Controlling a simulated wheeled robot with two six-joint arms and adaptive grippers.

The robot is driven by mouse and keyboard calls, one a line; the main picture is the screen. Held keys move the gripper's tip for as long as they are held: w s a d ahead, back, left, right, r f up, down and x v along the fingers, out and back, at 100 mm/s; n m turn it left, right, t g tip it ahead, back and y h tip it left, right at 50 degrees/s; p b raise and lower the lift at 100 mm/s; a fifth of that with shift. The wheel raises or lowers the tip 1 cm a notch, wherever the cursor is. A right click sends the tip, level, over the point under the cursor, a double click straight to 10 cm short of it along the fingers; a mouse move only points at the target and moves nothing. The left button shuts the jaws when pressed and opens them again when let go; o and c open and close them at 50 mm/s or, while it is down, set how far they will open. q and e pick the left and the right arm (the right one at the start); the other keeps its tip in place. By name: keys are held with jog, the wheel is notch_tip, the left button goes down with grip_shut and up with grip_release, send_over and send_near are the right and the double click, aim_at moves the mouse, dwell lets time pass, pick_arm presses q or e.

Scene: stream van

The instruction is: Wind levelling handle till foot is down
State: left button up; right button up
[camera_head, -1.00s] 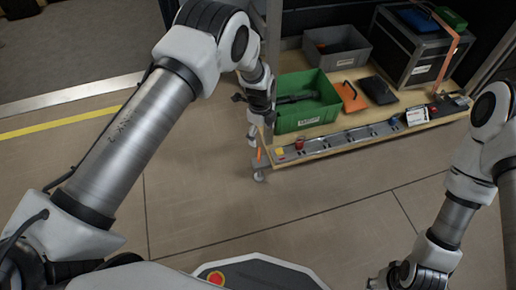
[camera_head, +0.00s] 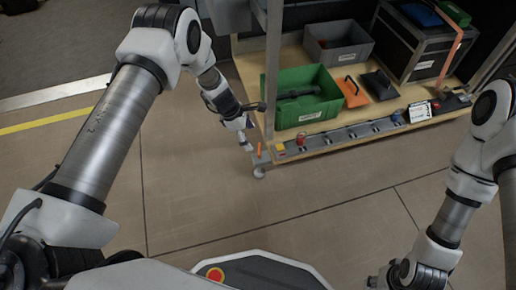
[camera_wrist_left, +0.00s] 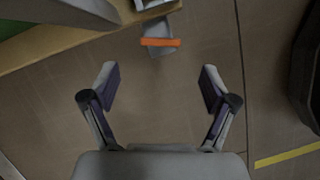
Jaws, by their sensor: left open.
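The levelling handle shows as a small orange bar (camera_head: 259,150) on a grey bracket at the near left corner of the wooden platform. A pale round foot (camera_head: 259,173) sits below that corner; I cannot tell whether it touches the floor. My left gripper (camera_head: 254,127) is open and empty, just beside and above the handle. In the left wrist view, the orange handle (camera_wrist_left: 162,42) lies crosswise beyond the gap between the open fingertips (camera_wrist_left: 159,75), not between them. My right gripper (camera_head: 385,280) is at the bottom edge, partly cut off; its jaws are unclear.
A green crate (camera_head: 304,112) stands on the platform close to my left gripper. A metal post (camera_head: 272,70) rises near the handle's corner. A grey bin (camera_head: 338,55) and a black case (camera_head: 425,50) stand behind. The floor (camera_head: 300,225) in front is clear.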

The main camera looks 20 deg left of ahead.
aim_at(259, 149)
pick_arm(q)
jog(key=b+x, duration=0.3)
jog(key=x, duration=0.3)
jog(key=shift+d+f, duration=0.1)
jog(key=shift+f, duration=0.15)
jog(key=shift+d+f, duration=0.3)
jog(key=shift+f, duration=0.2)
jog(key=c, duration=1.2)
